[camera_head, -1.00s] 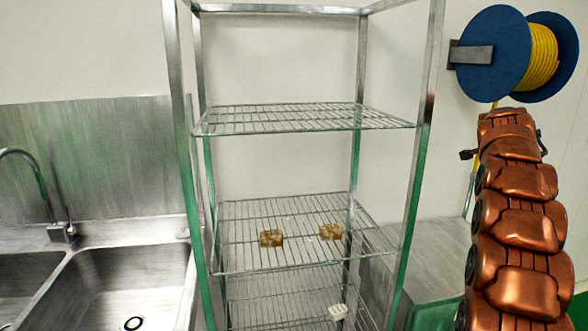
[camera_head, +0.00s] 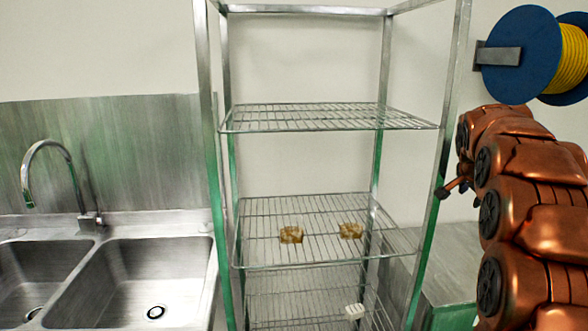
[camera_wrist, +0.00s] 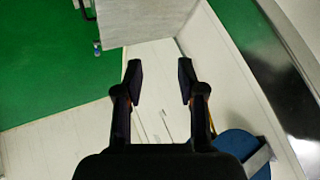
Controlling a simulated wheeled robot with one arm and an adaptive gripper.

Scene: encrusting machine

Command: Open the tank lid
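No tank or tank lid can be made out in either view now. My gripper (camera_wrist: 160,84) shows in the wrist view with its two dark fingers spread apart and nothing between them. It is open and empty, in front of pale wall or panel surfaces and the green floor. In the head view my copper-coloured arm fills the right side, and a small dark part that may be the gripper juts out at its left; its fingers cannot be made out there.
A metal wire rack (camera_head: 330,118) stands in the middle, with two small brown blocks (camera_head: 291,234) on a shelf. A double sink (camera_head: 130,285) is at left. A blue hose reel (camera_head: 517,55) hangs at upper right. Green floor (camera_wrist: 50,60) is open in the wrist view.

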